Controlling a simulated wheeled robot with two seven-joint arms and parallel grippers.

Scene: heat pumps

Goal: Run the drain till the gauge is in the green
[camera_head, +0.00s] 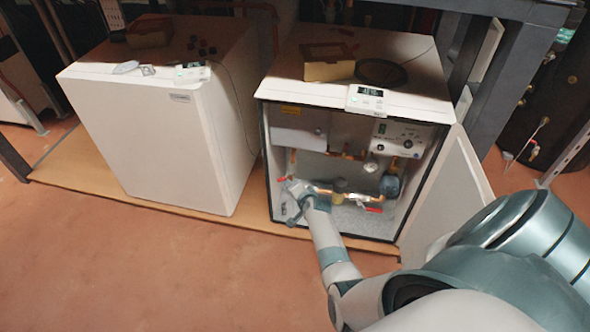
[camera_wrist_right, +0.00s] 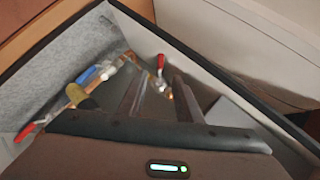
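The open heat pump cabinet (camera_head: 262,160) stands at the right in the head view, with copper pipes inside. A small round gauge (camera_head: 371,166) sits on the pipes; its reading is too small to tell. One red valve handle (camera_head: 281,179) is at the left inside, another red handle (camera_head: 374,210) at the lower right. My right gripper (camera_head: 297,196) reaches into the lower left of the cabinet. In the right wrist view, its fingers (camera_wrist_right: 160,88) are apart, with a red handle (camera_wrist_right: 160,63) beyond and between them, apparently not gripped. Which valve is the drain is unclear. My left gripper is out of view.
The cabinet's door (camera_head: 450,195) hangs open at the right, near my right arm. A closed white unit (camera_head: 165,125) stands at the left. A cardboard box (camera_head: 327,70) and a dark round item (camera_head: 381,72) lie on top of the open cabinet. The front floor is clear.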

